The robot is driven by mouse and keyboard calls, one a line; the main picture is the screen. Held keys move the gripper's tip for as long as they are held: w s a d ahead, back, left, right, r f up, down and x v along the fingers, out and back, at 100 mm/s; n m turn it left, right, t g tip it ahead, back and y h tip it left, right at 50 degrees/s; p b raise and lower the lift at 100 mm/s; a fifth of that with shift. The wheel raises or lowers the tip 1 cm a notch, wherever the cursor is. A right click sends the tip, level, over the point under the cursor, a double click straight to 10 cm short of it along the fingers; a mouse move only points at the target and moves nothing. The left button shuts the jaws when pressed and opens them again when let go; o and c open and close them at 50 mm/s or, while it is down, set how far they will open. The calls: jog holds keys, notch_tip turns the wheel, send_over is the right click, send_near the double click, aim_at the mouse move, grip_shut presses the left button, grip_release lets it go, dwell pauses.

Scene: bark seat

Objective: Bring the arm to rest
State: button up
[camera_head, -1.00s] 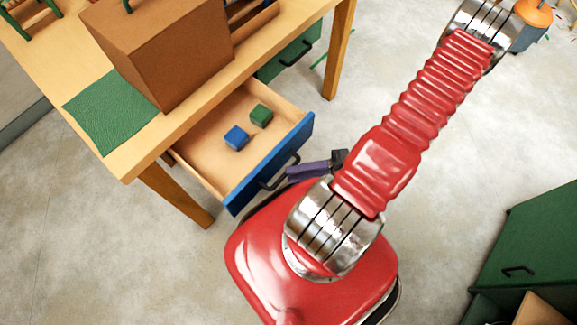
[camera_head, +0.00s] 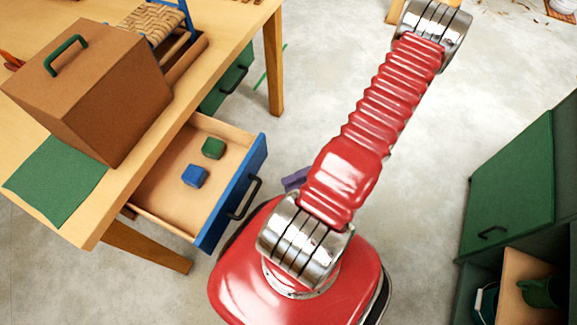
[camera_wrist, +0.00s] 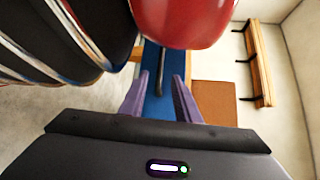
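My arm is red, with its upper link stretched across the head view. My gripper (camera_wrist: 159,98) shows in the wrist view as two purple fingers, spread apart with nothing held between them. In the head view only a bit of purple finger (camera_head: 295,180) shows beside the arm, to the right of the drawer handle (camera_head: 245,198); the rest is hidden behind the arm. The pulled-out drawer (camera_head: 234,195) has a blue front. In the wrist view the blue front (camera_wrist: 152,104) and its dark handle (camera_wrist: 160,70) appear beyond the fingers.
A blue block (camera_head: 194,176) and a green block (camera_head: 213,148) lie in the drawer. On the wooden table (camera_head: 92,232) stand a brown box (camera_head: 100,95) and a green mat (camera_head: 55,182). A green cabinet (camera_head: 510,185) stands at right. The floor between is clear.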

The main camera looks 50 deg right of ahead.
dwell(0.4)
jog(key=w+a+r+n+g+h, duration=0.25)
jog(key=w+r+g+h, duration=0.2)
jog(key=r, duration=0.35)
jog(key=w+a+r+n+g+h, duration=0.1)
jog(key=w+r+n+g+h, duration=0.25)
jog(key=w+r+g, duration=0.35)
jog(key=w+a+r+n+t+h, duration=0.1)
jog(key=a+r+t+h, duration=0.2)
jog(key=a+r, duration=0.4)
jog(key=w+a+r+n+t+h, duration=0.1)
jog(key=a+r+t, duration=0.4)
jog(key=r, duration=0.6)
jog(key=shift+w+a+r+h, duration=0.15)
jog(key=shift+a+r+h, duration=0.15)
jog(key=shift+a+h, duration=0.6)
